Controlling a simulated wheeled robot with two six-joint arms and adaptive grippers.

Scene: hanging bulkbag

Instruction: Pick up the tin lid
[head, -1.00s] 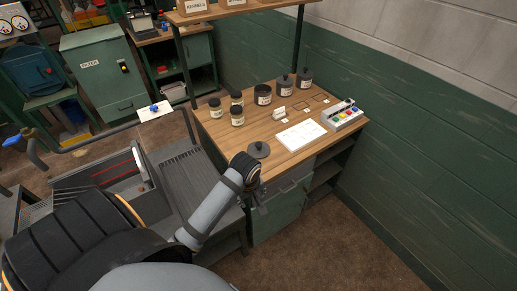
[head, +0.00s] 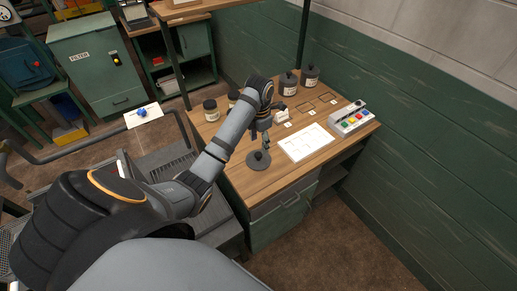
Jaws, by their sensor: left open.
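The tin lid (head: 258,165) is a dark grey round disc with a knob on top. It lies flat near the front edge of the wooden workbench (head: 240,182) in the head view. My left gripper (head: 265,147) points down just above the lid's knob, its fingers open. The fingers are small, and I cannot tell whether they touch the knob. My right gripper is not in view.
Dark labelled tins (head: 289,84) stand along the back of the bench, some partly hidden by my left arm. A white sheet (head: 306,143) lies right of the lid.

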